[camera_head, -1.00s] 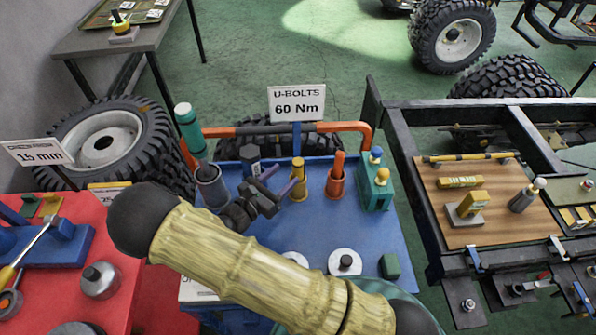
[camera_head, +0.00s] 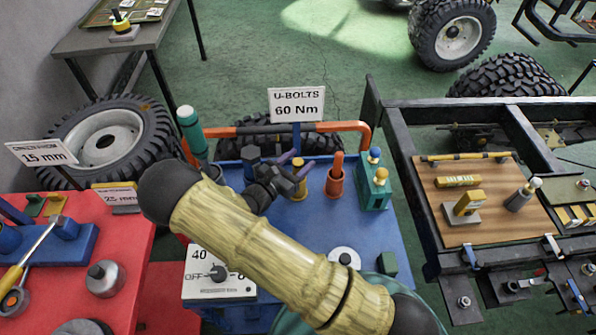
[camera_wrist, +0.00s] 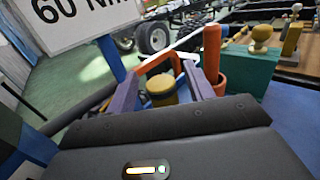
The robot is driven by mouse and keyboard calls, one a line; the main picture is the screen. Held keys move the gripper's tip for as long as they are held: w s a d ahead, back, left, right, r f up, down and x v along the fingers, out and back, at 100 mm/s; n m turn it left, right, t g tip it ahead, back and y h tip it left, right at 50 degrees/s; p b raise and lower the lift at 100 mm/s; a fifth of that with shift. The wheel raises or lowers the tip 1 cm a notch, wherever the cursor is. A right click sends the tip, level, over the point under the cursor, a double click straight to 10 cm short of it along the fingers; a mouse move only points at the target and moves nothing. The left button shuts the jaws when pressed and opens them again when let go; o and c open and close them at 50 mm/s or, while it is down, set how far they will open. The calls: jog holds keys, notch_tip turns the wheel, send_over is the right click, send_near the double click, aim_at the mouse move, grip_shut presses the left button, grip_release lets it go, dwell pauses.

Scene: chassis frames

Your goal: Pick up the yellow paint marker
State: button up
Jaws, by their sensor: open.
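The yellow paint marker (camera_head: 301,180) stands upright at the back of the blue cart top (camera_head: 305,225), partly hidden by my gripper in the head view. In the wrist view its rounded yellow top (camera_wrist: 161,88) shows between the two purple fingers. My gripper (camera_head: 296,163) is open, with a finger on either side of the marker. It also shows in the wrist view (camera_wrist: 163,92). I see a gap to the right finger; contact on the left is unclear. The marker's lower part is hidden behind my gripper body in the wrist view.
An orange marker in an orange cup (camera_head: 335,183) stands close to the right, with a green block (camera_head: 373,188) beyond it. A dark hex-topped post (camera_head: 250,160) is left of my gripper. An orange bar and the U-BOLTS sign (camera_head: 297,104) stand behind.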

jog(key=shift+c, duration=0.4)
grip_shut()
jog(key=shift+r, duration=0.1)
notch_tip(320, 180, up, 10)
jog(key=shift+f+b, duration=0.1)
jog(key=shift+b, duration=0.4)
dwell(0.6)
